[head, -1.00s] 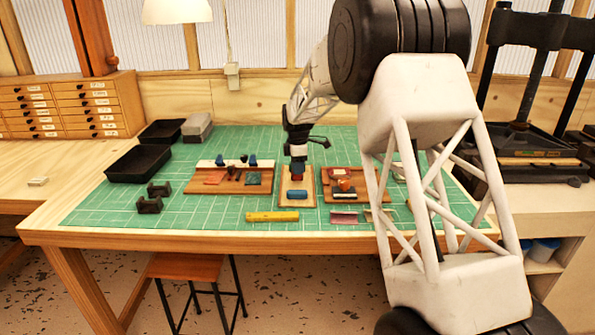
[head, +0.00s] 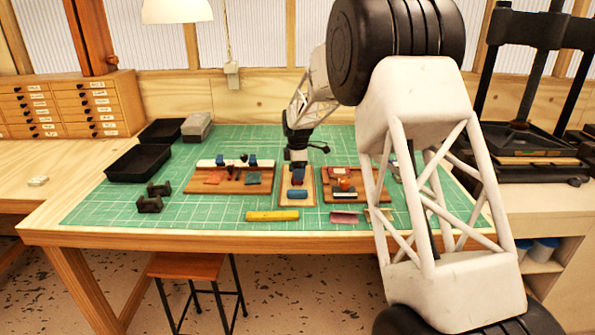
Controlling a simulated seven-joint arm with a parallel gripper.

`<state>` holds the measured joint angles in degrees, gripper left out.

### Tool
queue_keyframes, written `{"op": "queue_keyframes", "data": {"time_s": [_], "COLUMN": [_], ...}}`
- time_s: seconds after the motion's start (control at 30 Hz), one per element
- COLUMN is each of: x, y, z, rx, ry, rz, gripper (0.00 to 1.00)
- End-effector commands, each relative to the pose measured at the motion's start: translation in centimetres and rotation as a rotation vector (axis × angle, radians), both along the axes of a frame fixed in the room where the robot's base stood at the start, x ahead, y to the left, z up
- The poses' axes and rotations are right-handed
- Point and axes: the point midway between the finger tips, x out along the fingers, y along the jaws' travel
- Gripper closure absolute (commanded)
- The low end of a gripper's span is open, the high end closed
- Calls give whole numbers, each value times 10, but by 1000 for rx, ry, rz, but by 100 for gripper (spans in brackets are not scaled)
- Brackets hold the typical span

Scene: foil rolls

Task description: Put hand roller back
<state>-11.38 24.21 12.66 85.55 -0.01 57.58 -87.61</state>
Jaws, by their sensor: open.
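My gripper (head: 298,178) points down over a small wooden board (head: 285,200) in the middle of the green mat. It is open; its fingertips are small and dark here. A blue cylinder (head: 297,195) lies on that board, just in front of the fingertips. Something dark red and blue shows at the fingertips; I cannot tell whether it is part of the gripper or a thing between the fingers. I cannot tell for sure which thing is the hand roller. A pair of black cradle-like blocks (head: 150,204) stands empty on the left of the mat.
A left board (head: 228,187) holds red and teal pieces with blue-ended parts. A right board (head: 372,188) holds small red and orange things. A yellow bar (head: 272,215) lies in front. Black trays (head: 138,164) stand at left, a press (head: 520,140) at right. My arm hides the mat's right side.

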Motion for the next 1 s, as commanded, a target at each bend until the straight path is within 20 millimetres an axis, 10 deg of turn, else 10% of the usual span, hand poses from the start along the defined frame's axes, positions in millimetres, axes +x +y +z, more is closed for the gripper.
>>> {"op": "queue_keyframes", "data": {"time_s": [0.47,1.0], "x": [0,0], "y": [0,0], "z": [20,101], "rx": [0,0], "ry": [-2,-1], "rz": [0,0], "gripper": [40,40]}}
